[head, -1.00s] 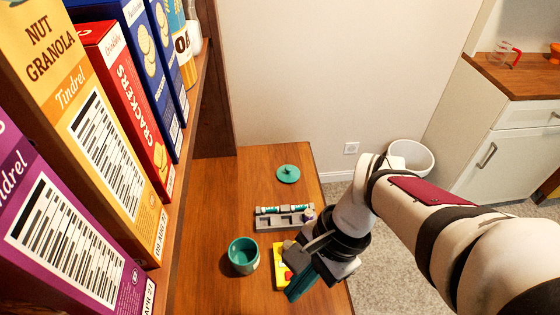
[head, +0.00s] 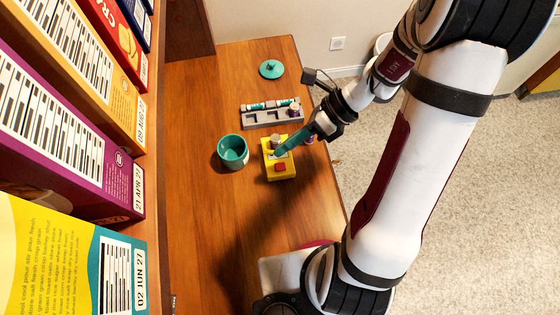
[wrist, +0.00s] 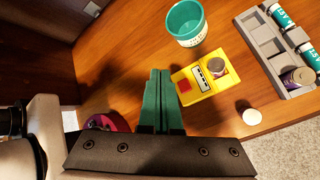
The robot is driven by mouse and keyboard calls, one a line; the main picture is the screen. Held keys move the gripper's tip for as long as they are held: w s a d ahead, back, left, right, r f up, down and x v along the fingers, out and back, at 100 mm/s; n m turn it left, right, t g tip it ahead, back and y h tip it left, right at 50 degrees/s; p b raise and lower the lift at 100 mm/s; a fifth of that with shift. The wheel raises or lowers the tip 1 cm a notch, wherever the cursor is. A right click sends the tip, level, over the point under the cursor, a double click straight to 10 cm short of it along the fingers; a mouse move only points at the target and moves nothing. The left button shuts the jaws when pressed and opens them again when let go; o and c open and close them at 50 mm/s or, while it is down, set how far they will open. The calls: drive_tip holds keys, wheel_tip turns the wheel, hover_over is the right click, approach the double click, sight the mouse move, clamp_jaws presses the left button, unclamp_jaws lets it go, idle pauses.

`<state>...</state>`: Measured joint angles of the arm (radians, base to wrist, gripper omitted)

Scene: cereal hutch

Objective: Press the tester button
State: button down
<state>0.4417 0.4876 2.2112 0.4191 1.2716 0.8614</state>
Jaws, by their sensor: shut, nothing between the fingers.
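The yellow tester (head: 284,173) lies on the wooden table, with a red button (head: 280,167), a small display and a short cylinder (head: 275,141) on top. In the wrist view the tester (wrist: 206,92) is right of my fingers, with its red button (wrist: 185,86) close beside them and the display (wrist: 200,76) beyond. My gripper (head: 277,154) is shut and empty, its teal fingers pointing down over the tester in the head view. The fingers (wrist: 160,74) also show shut in the wrist view. I cannot tell whether their tips touch anything.
A teal cup (head: 233,152) stands left of the tester. A grey tray (head: 262,120) holding several batteries lies behind it, and a teal lid (head: 271,69) farther back. A small white round thing (wrist: 252,117) is near the table edge. Boxes (head: 60,165) line the left shelf.

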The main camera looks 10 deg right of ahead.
sight(285, 166)
drive_tip(key=shift+f, duration=3.15)
drive_tip(key=shift+f, duration=0.45)
drive_tip(key=shift+f, duration=0.4)
drive_tip(key=shift+r, duration=0.85)
drive_tip(key=shift+r, duration=2.5)
